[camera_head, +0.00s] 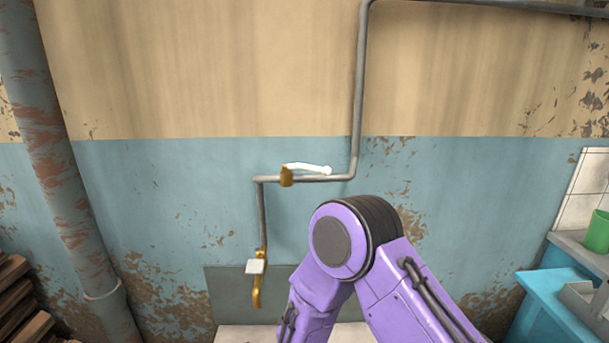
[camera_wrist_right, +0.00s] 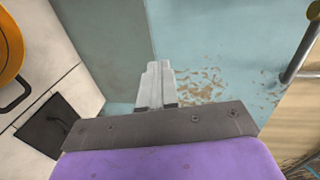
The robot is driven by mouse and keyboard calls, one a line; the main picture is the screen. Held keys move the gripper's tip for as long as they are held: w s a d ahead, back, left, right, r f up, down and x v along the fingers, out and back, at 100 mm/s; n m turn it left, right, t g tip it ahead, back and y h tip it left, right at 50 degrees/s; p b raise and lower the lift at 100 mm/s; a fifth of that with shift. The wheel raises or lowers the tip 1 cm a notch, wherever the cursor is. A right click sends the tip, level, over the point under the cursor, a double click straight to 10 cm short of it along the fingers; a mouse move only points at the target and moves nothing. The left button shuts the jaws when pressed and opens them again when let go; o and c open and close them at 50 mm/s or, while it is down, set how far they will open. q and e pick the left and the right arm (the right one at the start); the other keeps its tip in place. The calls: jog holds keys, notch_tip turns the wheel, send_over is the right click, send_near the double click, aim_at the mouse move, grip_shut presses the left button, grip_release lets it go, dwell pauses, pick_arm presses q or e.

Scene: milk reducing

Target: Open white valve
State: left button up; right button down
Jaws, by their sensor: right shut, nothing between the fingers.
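The white valve is a long white lever (camera_head: 308,168) on a brass body (camera_head: 286,177), set on the horizontal stretch of a grey wall pipe. The lever lies roughly along the pipe, its free end to the right. Lower on the pipe is a brass tap (camera_head: 257,290) with a small white square handle (camera_head: 255,266). My right gripper (camera_wrist_right: 158,66) shows in the right wrist view with its fingers together and nothing between them. It is apart from the pipe. In the head view my purple arm hides the right gripper. My left gripper is not in view.
A rusty thick pipe (camera_head: 72,190) and stacked wood (camera_head: 20,305) are at left. A blue counter (camera_head: 555,295) and green cup (camera_head: 597,232) are at right. The right wrist view shows an orange pot (camera_wrist_right: 10,45) and a grey pipe (camera_wrist_right: 300,58) at its edges.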

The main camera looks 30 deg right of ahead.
jog(key=w+a+r+m+h, duration=0.1)
jog(key=w+r+m+h, duration=0.15)
jog(key=r+m, duration=0.65)
jog(key=w+a+r+m+h, duration=0.1)
jog(key=r+m+h, duration=0.4)
jog(key=r, duration=0.6)
jog(key=m+g+h, duration=0.2)
jog(key=m+g, duration=0.1)
jog(key=m, duration=0.7)
send_near(313, 170)
jog(key=shift+y, duration=0.25)
jog(key=p+x, duration=0.3)
jog(key=x, duration=0.1)
jog(key=p+x, duration=0.2)
jog(key=shift+s+r+p, duration=0.1)
jog(key=shift+r+p, duration=0.2)
jog(key=shift+w+d, duration=0.25)
jog(key=shift+d, duration=0.1)
